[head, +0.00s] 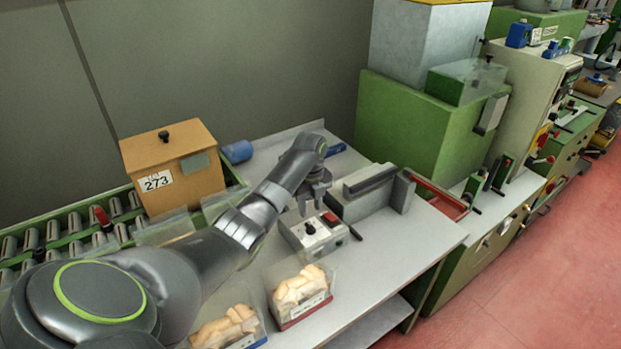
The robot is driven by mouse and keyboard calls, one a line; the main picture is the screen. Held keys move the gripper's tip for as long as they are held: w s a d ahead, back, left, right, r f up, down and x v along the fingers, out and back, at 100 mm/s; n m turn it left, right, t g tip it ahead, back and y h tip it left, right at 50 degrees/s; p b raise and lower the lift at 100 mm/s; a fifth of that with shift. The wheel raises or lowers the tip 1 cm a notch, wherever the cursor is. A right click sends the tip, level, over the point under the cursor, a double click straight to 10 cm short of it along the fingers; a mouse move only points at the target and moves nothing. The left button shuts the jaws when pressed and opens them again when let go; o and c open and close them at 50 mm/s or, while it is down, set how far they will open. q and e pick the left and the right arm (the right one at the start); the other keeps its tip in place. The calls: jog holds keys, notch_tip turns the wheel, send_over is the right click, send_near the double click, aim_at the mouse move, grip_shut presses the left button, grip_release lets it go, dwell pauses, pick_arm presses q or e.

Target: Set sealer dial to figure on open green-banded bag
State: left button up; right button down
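The sealer's grey control box (314,236) stands on the bench, with a black dial (310,229) and a red switch (330,218) on top. The sealer's jaw unit (362,192) is just behind it to the right. My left gripper (314,202) points down behind the control box, close to the dial; its fingers are too small to tell whether they are open. An open bag of corks with a red band (304,311) stands in front of the box. A bag with a blue band (248,341) is at the bottom edge. I cannot make out a green band. My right gripper is out of view.
A wooden box marked 273 (172,167) stands by the roller conveyor (60,235) at left. A blue cylinder (237,151) lies behind my arm. A red tray (440,198) and green machine (408,130) are at right. The bench's front right (400,262) is clear.

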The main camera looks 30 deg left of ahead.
pick_arm(q)
notch_tip(320, 180, up, 11)
jog(key=shift+f, duration=0.15)
dwell(0.5)
